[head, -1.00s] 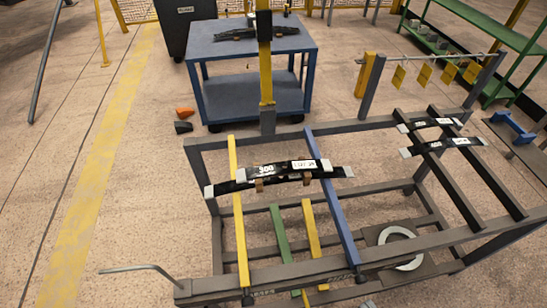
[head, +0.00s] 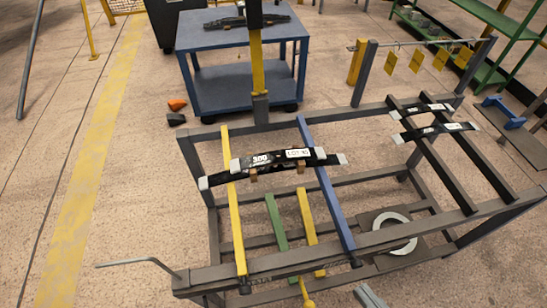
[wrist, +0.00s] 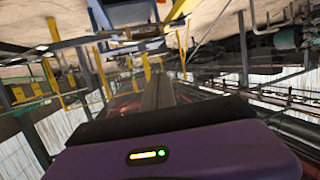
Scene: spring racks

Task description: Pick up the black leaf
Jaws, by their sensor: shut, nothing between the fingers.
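Several black leaves are in the head view, and I cannot tell which one is meant. A short black leaf (head: 273,159) with white labels and a pale end lies on top of a longer black leaf (head: 218,178) with pale ends. This stack lies across a yellow bar and a blue bar of the rack. Two more black leaves, an upper one (head: 425,111) and a lower one (head: 437,132), lie across dark bars at the right.
The grey metal rack (head: 340,257) fills the middle, with a thin rod (head: 140,262) jutting left. A blue cart (head: 245,95) behind it carries dark pieces. Yellow tags (head: 415,62) hang at the back right. Open floor lies left.

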